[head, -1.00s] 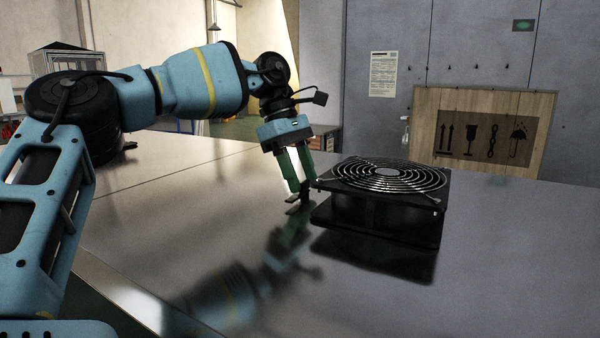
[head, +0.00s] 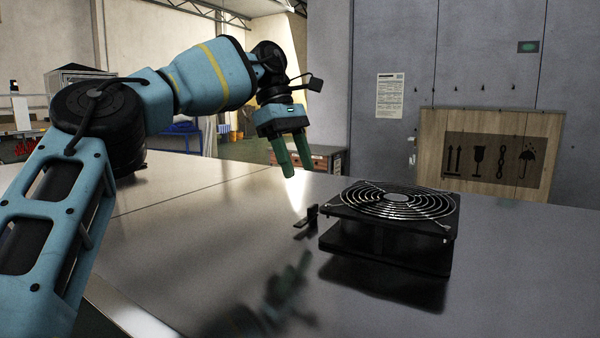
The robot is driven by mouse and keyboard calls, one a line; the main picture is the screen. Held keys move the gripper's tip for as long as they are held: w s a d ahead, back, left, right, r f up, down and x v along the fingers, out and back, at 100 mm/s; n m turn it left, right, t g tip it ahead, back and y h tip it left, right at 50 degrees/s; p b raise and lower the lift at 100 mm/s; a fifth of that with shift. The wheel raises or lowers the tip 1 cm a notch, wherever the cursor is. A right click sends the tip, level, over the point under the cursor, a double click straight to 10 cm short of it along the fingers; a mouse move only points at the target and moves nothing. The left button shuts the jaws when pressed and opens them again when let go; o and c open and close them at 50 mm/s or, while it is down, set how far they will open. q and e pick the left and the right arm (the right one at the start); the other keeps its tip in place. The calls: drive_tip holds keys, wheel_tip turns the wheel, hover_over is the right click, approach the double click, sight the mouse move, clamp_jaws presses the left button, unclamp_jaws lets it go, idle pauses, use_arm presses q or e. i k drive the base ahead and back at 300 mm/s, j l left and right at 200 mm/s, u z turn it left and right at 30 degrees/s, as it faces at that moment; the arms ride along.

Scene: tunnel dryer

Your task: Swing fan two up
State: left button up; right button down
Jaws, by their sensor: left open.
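A black square fan (head: 385,238) with a round wire guard (head: 396,199) lies flat on the grey metal top, guard facing up. A small dark bracket or latch (head: 308,219) stands on the surface just left of the fan. My left gripper (head: 297,172) is open and empty, its green fingers pointing down, above and behind the bracket and apart from the fan. The bracket's link to the fan cannot be made out. No second fan shows. My right gripper is not in view.
The shiny metal top (head: 200,230) is clear left and in front of the fan. A wooden crate panel (head: 490,155) with handling symbols stands behind, against a grey wall with a posted sheet (head: 390,96). A seam crosses the top at left.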

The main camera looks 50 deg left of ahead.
sight(415, 228)
drive_tip(key=k, duration=1.5)
